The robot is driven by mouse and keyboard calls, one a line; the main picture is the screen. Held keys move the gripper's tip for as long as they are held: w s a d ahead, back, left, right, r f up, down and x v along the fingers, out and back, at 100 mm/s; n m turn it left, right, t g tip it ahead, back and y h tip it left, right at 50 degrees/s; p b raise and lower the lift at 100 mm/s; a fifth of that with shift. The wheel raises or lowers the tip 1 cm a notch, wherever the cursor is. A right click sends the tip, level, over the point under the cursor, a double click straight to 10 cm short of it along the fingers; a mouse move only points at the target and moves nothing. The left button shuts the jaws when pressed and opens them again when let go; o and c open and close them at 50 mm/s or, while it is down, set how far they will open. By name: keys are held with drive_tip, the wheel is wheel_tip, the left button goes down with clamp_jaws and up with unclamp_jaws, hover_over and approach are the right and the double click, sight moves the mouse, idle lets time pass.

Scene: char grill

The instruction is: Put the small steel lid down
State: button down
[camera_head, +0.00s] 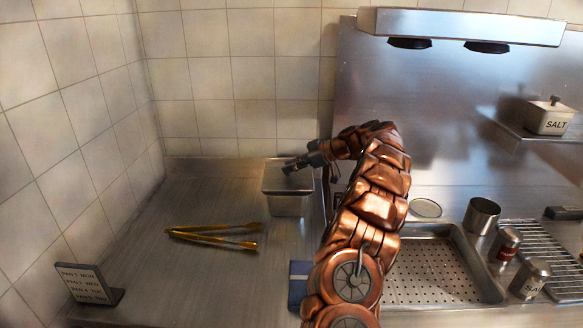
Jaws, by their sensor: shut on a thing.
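My gripper (291,167) is at the end of my copper arm, near the back wall, and is shut on the small steel lid (274,183). The lid is flat and rectangular and looks about level. It is over a small steel container (288,206) that stands on the counter. I cannot tell whether the lid rests on the rim or is just above it. The fingertips cover the part of the lid they hold.
Gold tongs (215,239) lie on the counter to the left, near a small sign (91,284). Right of my arm are a perforated tray (436,271), a round disc (425,208), a steel cup (482,215), shakers (530,279) and a grill rack (548,262). The left counter is mostly clear.

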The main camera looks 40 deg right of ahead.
drive_tip(key=shift+f+b, duration=0.3)
drive_tip(key=shift+b, duration=0.2)
drive_tip(key=c, duration=0.9)
unclamp_jaws()
drive_tip(key=shift+r+p, duration=0.2)
drive_tip(key=shift+p, duration=0.1)
drive_tip(key=shift+r+p, duration=0.55)
drive_tip(key=shift+p, duration=0.45)
drive_tip(key=shift+b+v, duration=1.75)
drive_tip(key=shift+v, duration=4.2)
drive_tip(key=shift+d+f, duration=0.1)
